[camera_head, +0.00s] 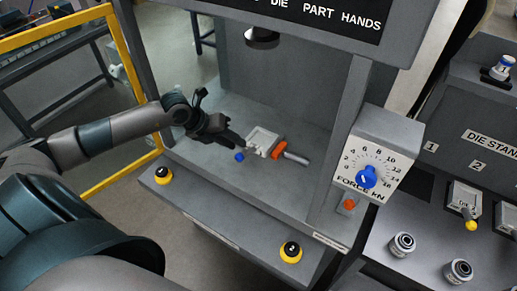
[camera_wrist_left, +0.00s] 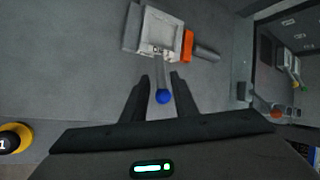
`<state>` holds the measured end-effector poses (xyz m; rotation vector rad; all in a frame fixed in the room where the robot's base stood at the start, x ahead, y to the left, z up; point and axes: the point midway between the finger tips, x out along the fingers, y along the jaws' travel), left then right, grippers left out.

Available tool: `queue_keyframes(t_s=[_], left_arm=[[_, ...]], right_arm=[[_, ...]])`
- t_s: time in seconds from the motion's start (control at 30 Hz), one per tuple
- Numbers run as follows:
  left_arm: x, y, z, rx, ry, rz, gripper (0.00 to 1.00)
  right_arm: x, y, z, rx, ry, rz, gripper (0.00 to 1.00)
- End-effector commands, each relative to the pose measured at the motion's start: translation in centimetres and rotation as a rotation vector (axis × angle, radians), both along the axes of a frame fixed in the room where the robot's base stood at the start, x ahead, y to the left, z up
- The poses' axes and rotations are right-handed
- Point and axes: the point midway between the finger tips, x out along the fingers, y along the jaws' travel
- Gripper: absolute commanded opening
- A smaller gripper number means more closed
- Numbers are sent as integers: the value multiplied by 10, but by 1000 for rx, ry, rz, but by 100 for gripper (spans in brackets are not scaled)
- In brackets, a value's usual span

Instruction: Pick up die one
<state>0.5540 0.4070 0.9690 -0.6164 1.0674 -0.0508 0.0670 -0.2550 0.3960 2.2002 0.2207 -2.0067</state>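A grey die with a square pale top (camera_head: 262,139) lies on the press bed. A thin handle runs from it to a blue ball knob (camera_head: 239,156). I see no readable number on this die. My left gripper (camera_head: 243,146) is low over the bed at the knob's side of the die. In the left wrist view the die (camera_wrist_left: 160,32) lies ahead of the fingers, and the blue knob (camera_wrist_left: 163,97) shows between the two open fingers (camera_wrist_left: 160,92), with gaps on both sides. I cannot tell whether the fingers are at the knob's height. My right gripper is not in view.
An orange collar and grey cylinder (camera_head: 296,157) sit beside the die. The press post and force dial (camera_head: 366,177) stand to the right. The die stand (camera_head: 395,215) at right holds a die with a yellow knob (camera_head: 471,225). Yellow-ringed buttons (camera_head: 291,250) line the front ledge.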

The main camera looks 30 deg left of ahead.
Motion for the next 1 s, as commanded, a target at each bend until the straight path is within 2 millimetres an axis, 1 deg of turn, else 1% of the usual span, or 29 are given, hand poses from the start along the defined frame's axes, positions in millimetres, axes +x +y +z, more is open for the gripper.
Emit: queue_keyframes(t_s=[0.03, 0.13, 0.27, 0.57, 0.67, 1.0], left_arm=[[5, -3, -9, -2, -3, 1, 26], [10, -6, -16, -2, -1, 1, 26], [13, -8, -19, -1, -1, 0, 26], [13, -8, -19, -1, -1, 0, 26], [14, -9, -23, -1, -1, 0, 26], [35, -20, -55, -2, -1, 0, 26]], right_arm=[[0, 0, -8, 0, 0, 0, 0], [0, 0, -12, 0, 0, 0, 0], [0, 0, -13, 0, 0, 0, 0], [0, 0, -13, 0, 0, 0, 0], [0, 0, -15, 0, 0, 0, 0], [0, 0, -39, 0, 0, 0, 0]])
